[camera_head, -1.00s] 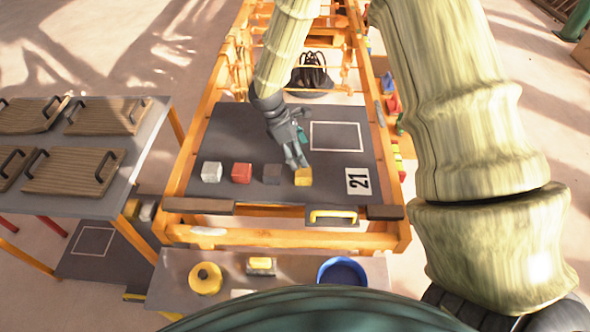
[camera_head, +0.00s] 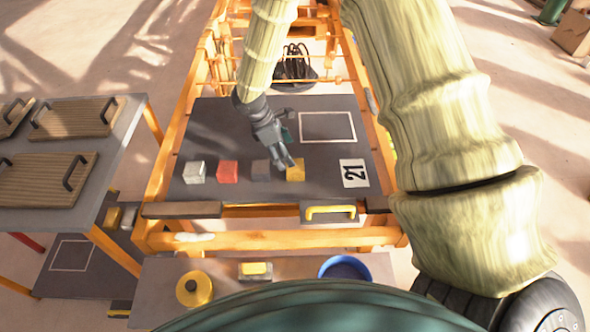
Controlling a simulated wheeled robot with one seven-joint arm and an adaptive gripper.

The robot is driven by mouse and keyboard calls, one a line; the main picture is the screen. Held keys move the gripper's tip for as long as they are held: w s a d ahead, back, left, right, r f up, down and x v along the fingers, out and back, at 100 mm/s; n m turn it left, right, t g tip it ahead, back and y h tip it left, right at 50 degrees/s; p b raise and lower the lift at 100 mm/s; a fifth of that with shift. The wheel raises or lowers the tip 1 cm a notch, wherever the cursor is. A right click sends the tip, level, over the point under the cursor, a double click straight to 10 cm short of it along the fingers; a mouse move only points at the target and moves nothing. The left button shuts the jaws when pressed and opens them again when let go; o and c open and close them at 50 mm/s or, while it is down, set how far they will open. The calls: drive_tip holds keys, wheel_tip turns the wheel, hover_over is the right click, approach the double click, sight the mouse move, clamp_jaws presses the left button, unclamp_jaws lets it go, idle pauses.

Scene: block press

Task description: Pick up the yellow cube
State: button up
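The yellow cube (camera_head: 297,172) sits on the dark tabletop (camera_head: 325,187), at the right end of a row of cubes. My gripper (camera_head: 285,164) points down at the cube's upper left side, with its fingers overlapping the cube's edge in the view. The fingers are small and close together here. I cannot tell whether they touch the cube or how far apart they are. Part of the cube's left side is hidden by them.
A dark grey cube (camera_head: 261,170), a red cube (camera_head: 228,172) and a white cube (camera_head: 195,172) stand to the left. A yellow handle (camera_head: 330,211) is at the front edge.

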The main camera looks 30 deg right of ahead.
sight(295, 170)
drive_tip(key=shift+p+x, duration=0.85)
drive_tip(key=shift+x, duration=3.5)
drive_tip(key=c, duration=1.4)
drive_tip(key=shift+r, duration=0.15)
